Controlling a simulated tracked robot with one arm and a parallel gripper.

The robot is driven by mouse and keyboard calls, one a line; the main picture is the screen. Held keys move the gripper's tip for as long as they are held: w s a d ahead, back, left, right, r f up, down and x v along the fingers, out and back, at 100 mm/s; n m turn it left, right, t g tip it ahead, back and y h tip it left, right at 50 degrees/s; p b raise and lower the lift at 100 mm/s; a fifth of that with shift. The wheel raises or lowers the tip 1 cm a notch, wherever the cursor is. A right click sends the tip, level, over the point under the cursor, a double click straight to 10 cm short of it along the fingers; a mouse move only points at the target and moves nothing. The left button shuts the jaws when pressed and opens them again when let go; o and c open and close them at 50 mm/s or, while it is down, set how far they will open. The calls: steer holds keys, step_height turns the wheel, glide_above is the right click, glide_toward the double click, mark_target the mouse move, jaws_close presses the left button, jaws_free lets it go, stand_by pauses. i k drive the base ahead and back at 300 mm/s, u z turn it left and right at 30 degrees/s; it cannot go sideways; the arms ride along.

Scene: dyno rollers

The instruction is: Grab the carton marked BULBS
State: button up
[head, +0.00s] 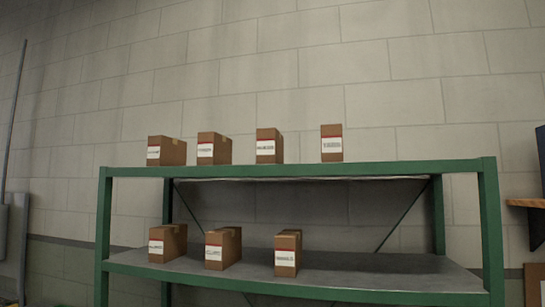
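Brown cartons with white, red-topped labels stand on a green-framed shelf rack (300,170). On the upper shelf, from left to right, are a far-left carton (173,151), a second carton (221,149), a third carton (276,146) and a narrow right carton (332,137). On the lower shelf are a left carton (175,240), a middle carton (230,247) and a right carton (290,249). The label print is too small and blurred to read, so I cannot tell which carton is marked BULBS. My gripper is not in view.
The right part of the lower shelf (400,272) is bare, and the upper shelf is free right of the narrow carton. Green posts bound the rack's sides. A block wall (420,90) stands behind. A small wooden shelf (526,203) shows at the right edge.

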mark_target(270, 141)
steer(key=u, duration=0.05)
steer(key=i, duration=1.65)
steer(key=z, duration=0.5)
